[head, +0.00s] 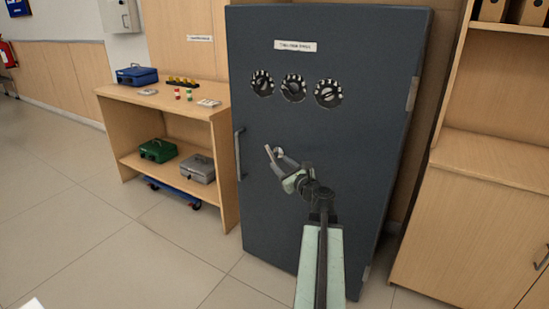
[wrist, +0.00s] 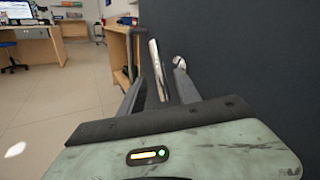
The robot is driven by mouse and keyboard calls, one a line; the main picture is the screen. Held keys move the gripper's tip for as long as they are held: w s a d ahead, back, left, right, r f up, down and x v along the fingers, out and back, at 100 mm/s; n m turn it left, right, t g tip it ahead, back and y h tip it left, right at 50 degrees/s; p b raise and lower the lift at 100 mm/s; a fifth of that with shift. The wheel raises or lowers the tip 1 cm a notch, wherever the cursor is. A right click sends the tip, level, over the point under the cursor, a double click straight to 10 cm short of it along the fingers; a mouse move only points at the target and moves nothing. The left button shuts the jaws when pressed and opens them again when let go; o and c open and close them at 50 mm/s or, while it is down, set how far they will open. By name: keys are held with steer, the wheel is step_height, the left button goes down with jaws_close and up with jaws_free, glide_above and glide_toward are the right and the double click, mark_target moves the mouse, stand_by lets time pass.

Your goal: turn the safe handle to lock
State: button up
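The dark blue-grey safe (head: 262,205) stands upright with its door closed, three dials in a row on its upper part. A silver lever handle (head: 270,154) sits around the middle of the door. In the wrist view the lever (wrist: 157,68) reaches down between my fingers, with its round hub (wrist: 179,62) just to the right. My gripper (head: 284,172) is close to the door at the lever. In the wrist view my gripper (wrist: 160,88) is open, one finger on each side of the lever, with gaps visible. Whether either finger touches the lever, I cannot tell.
A vertical pull bar (head: 238,153) is on the door's left edge. A wooden shelf unit (head: 163,112) with a blue cash box (head: 137,75) stands left, with green and grey boxes below. A wooden cabinet (head: 475,220) stands right. The tiled floor at left is clear.

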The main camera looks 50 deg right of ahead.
mark_target(273, 154)
steer(key=x, duration=0.7)
steer(key=shift+a, duration=0.1)
jaws_close()
steer(key=shift+d, duration=0.3)
steer(key=p, duration=0.1)
steer(key=g+p, duration=0.1)
steer(key=p, duration=0.1)
steer(key=shift+a+r+n, duration=0.2)
steer(key=shift+r+n, duration=0.1)
steer(key=n+g+p, duration=0.1)
steer(key=g+p, duration=0.2)
steer(key=p, duration=0.3)
steer(key=shift+r, duration=0.15)
steer(key=g+p, duration=0.1)
steer(key=p, duration=0.1)
steer(key=n+g+p, duration=0.1)
steer(key=g+p, duration=0.1)
steer(key=p, duration=0.1)
steer(key=shift+w+n+y, duration=0.1)
steer(key=shift+n+y, duration=0.2)
steer(key=g+p, duration=0.1)
steer(key=p, duration=0.1)
steer(key=f+n+g+p, duration=0.1)
steer(key=g+p, duration=0.1)
steer(key=shift+g, duration=0.3)
